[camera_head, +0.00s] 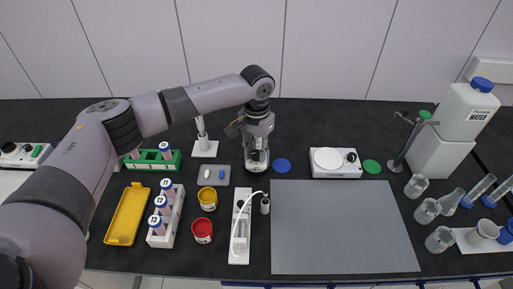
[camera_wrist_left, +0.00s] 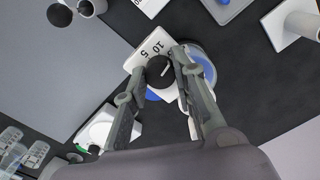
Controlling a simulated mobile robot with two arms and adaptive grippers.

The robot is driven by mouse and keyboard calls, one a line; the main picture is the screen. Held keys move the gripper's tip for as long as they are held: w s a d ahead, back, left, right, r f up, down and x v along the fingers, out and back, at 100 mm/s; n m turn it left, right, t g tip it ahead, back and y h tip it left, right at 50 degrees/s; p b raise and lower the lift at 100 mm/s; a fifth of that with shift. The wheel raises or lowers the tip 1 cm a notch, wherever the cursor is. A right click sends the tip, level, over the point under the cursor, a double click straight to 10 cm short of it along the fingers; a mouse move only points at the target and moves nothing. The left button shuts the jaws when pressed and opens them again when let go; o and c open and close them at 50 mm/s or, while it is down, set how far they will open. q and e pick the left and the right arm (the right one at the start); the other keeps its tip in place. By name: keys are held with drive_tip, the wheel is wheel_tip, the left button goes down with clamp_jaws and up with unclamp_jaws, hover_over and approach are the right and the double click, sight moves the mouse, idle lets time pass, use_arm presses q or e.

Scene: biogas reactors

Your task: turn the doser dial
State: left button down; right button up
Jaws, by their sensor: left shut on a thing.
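The doser shows in the left wrist view as a white plate (camera_wrist_left: 143,50) marked with the numbers 10 and 5, with a black round dial (camera_wrist_left: 160,72) bearing a white pointer line. My left gripper (camera_wrist_left: 161,66) is shut on the dial, one finger on each side of it. In the head view my left gripper (camera_head: 256,146) points down over the doser (camera_head: 256,166), whose upper part it mostly hides. Blue parts show behind the doser in the wrist view. My right gripper is in neither view.
A white stand (camera_head: 204,148) is behind left. A grey mat (camera_head: 340,230) lies bare at front right.

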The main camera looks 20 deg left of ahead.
sight(256, 153)
use_arm(q)
drive_tip(key=n+p, duration=0.1)
drive_tip(key=p, duration=0.1)
drive_tip(key=n+p, duration=0.4)
drive_tip(key=p, duration=0.1)
drive_tip(key=shift+r, duration=0.3)
drive_tip(key=shift+f+n+p, duration=0.2)
drive_tip(key=shift+n+p, duration=1)
drive_tip(key=shift+p, duration=0.15)
drive_tip(key=c, duration=1.3)
unclamp_jaws()
wheel_tip(256, 153, up, 12)
drive_tip(key=shift+f, duration=0.1)
